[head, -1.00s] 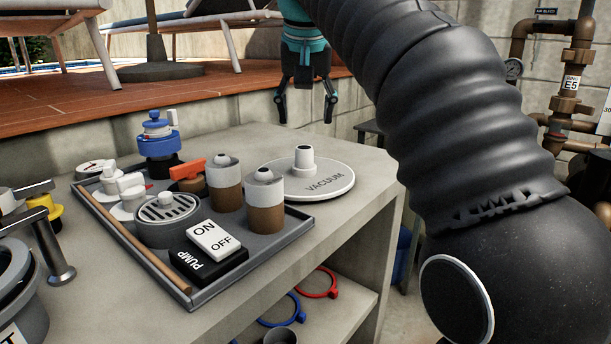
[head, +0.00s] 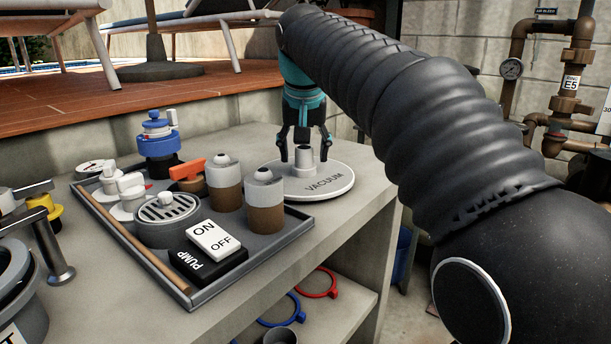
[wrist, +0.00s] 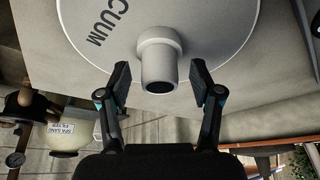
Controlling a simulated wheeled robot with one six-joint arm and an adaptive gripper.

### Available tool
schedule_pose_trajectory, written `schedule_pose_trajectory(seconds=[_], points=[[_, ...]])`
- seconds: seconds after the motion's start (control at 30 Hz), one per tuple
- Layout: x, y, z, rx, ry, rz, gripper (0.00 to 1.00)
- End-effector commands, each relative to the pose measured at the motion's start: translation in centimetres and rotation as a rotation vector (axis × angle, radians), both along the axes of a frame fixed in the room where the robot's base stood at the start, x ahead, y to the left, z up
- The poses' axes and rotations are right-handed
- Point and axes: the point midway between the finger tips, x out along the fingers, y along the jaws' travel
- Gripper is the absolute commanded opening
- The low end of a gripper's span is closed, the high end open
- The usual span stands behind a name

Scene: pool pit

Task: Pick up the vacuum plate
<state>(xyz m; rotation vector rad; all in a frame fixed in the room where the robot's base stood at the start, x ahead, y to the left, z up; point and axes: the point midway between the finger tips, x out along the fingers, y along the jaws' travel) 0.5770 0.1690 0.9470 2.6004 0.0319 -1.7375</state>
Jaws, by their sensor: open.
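The vacuum plate (head: 322,188) is a flat, pale round disc lettered VACUUM, with a short upright hollow stub in its middle. It lies on the concrete counter, right of the tray. My gripper (head: 304,157) points down at the stub, with its fingers at about the stub's height. In the wrist view the plate (wrist: 205,35) fills the top. The open fingers (wrist: 160,85) stand on either side of the stub, with a gap on each side. Nothing is between them but the stub's end.
A grey tray (head: 282,236) left of the plate holds several things, including two brown-and-white cylinders (head: 265,200) near the plate and a PUMP switch (head: 208,250). The concrete counter (head: 340,237) is bare in front of the plate. A wall (head: 240,108) rises behind it.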

Motion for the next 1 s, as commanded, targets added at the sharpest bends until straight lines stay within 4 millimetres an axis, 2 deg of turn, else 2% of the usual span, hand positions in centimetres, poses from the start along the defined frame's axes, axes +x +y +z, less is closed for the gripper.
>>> schedule_pose_trajectory(seconds=[0.1, 0.13, 0.33, 0.37, 0.4, 0.77, 1.0], points=[[0.0, 0.0, 0.0, 0.0, 0.0, 0.0, 0.65], [0.0, 0.0, 0.0, 0.0, 0.0, 0.0, 0.6], [0.0, 0.0, 0.0, 0.0, 0.0, 0.0, 0.1], [0.0, 0.0, 0.0, 0.0, 0.0, 0.0, 0.03], [0.0, 0.0, 0.0, 0.0, 0.0, 0.0, 0.0], [0.0, 0.0, 0.1, 0.0, -0.001, 0.0, 0.0], [0.1, 0.0, 1.4, 0.001, -0.002, -0.001, 0.0]])
